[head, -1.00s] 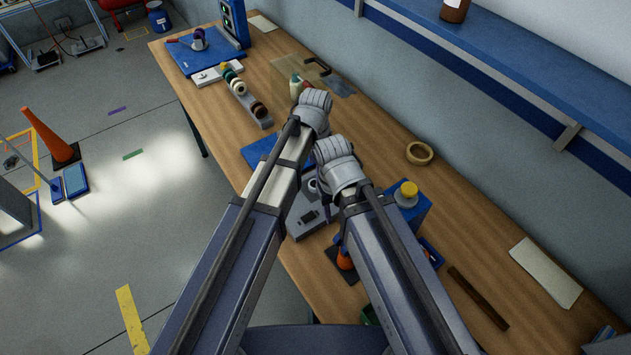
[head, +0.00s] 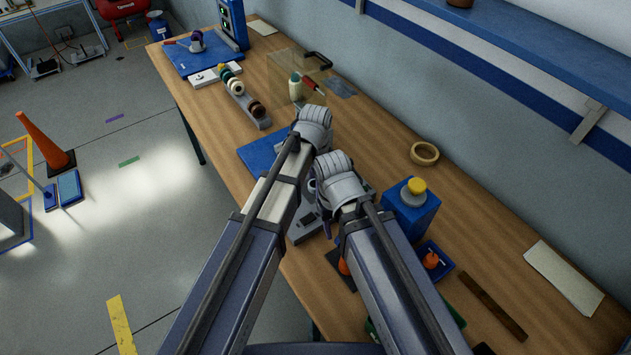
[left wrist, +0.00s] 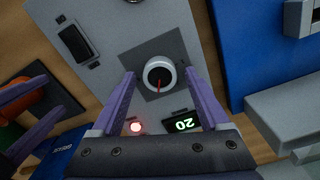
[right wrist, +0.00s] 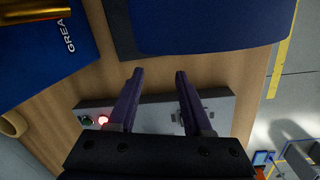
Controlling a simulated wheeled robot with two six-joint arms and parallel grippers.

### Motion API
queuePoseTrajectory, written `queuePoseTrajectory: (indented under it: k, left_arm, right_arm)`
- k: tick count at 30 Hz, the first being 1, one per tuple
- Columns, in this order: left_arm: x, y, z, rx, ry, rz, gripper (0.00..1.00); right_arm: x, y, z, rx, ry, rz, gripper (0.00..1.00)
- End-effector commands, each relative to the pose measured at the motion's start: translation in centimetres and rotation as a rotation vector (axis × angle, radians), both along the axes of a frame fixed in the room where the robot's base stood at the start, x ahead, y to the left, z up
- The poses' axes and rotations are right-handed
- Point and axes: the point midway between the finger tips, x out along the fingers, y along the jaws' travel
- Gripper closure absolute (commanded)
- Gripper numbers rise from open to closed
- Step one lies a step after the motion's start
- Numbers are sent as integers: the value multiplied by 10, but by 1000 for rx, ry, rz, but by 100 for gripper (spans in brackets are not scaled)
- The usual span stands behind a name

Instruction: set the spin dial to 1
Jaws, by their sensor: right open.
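The spin dial (left wrist: 160,77) is a round knob with a pale rim, a dark face and a red pointer pointing down in the left wrist view. It sits on a dark square plate on a grey unit (left wrist: 110,55). A small display (left wrist: 181,124) shows green digits that look like 20, and a red light (left wrist: 136,127) glows beside it. My left gripper (left wrist: 160,74) is open, one finger on either side of the dial with gaps visible. My right gripper (right wrist: 159,72) is open and empty near the unit, which also shows in the right wrist view (right wrist: 222,105).
A blue box with a yellow cap (head: 410,212) stands right of my arms. Behind are a tape roll (head: 424,153), a bottle (head: 295,86) and a spool rack (head: 244,100).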

Motion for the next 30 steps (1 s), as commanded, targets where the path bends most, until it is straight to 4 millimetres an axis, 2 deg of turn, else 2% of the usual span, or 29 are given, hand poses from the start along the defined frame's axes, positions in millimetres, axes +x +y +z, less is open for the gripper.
queuePoseTrajectory:
  k: [2, 20, 30]
  left_arm:
    - [0, 0, 0, 0, 0, 0, 32]
    - [0, 0, 0, 0, 0, 0, 100]
    - [0, 0, 0, 0, 0, 44, 100]
  right_arm:
    - [0, 0, 0, 0, 0, 0, 50]
    - [0, 0, 0, 0, 0, 0, 50]
    - [0, 0, 0, 0, 0, 0, 50]
